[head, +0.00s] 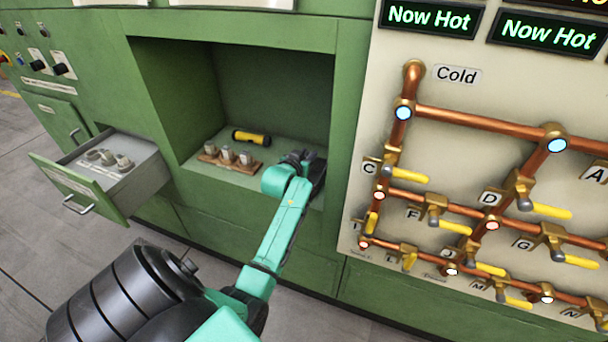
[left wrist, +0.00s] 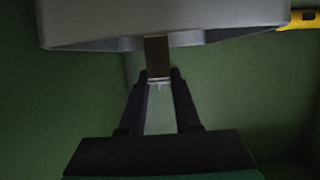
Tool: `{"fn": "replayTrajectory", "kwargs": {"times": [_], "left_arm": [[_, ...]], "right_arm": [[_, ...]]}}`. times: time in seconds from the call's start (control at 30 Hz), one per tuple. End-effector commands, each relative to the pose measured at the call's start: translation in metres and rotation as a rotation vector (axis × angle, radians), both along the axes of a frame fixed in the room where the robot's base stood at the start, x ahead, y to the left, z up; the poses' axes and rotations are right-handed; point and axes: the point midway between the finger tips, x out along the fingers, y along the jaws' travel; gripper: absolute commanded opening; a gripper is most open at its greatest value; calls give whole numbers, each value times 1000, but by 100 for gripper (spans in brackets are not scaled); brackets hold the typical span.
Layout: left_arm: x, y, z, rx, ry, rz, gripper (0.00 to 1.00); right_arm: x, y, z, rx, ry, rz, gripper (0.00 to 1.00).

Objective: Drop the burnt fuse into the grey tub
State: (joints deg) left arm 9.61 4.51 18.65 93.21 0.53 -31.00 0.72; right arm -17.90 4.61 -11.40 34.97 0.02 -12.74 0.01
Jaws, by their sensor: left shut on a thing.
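My left gripper (head: 302,158) reaches into the right part of the green cabinet recess. In the left wrist view its two dark fingers (left wrist: 160,78) are shut on a small brown piece with a pale metal end, which looks like the burnt fuse (left wrist: 157,55). A wide grey body with a rounded rim, seemingly the grey tub (left wrist: 90,32), shows behind the fuse at the top of that view. I cannot tell whether they touch. In the head view the fuse is hidden and the tub cannot be made out clearly. My right gripper is not in view.
A yellow and black torch (head: 251,137) lies in the recess (head: 215,180), behind a wooden block (head: 212,159) carrying several fuses. An open drawer (head: 147,163) with more fuses juts out at left. A panel of copper pipes and yellow valve handles stands at right.

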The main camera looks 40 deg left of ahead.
Motion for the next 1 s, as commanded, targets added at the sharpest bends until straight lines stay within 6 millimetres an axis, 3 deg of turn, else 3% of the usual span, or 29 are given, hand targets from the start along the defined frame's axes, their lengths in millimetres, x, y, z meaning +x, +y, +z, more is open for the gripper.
{"fn": "replayTrajectory", "kwargs": {"times": [0.13,0.27,0.3,0.37,0.4,0.77,0.87,1.0], "left_arm": [[0,0,-5,1,-2,0,0],[0,0,-3,1,-2,0,0],[0,0,-3,1,-2,0,39],[0,0,-3,1,-2,0,62],[0,0,-3,1,-1,0,66],[-5,-2,-3,1,0,0,66],[-19,-6,1,3,1,0,66],[-53,-18,11,2,2,0,66]], "right_arm": [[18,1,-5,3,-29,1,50],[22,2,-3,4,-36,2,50],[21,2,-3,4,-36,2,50],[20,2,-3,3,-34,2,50],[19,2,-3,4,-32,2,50],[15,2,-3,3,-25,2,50],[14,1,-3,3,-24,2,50],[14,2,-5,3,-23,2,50]]}}
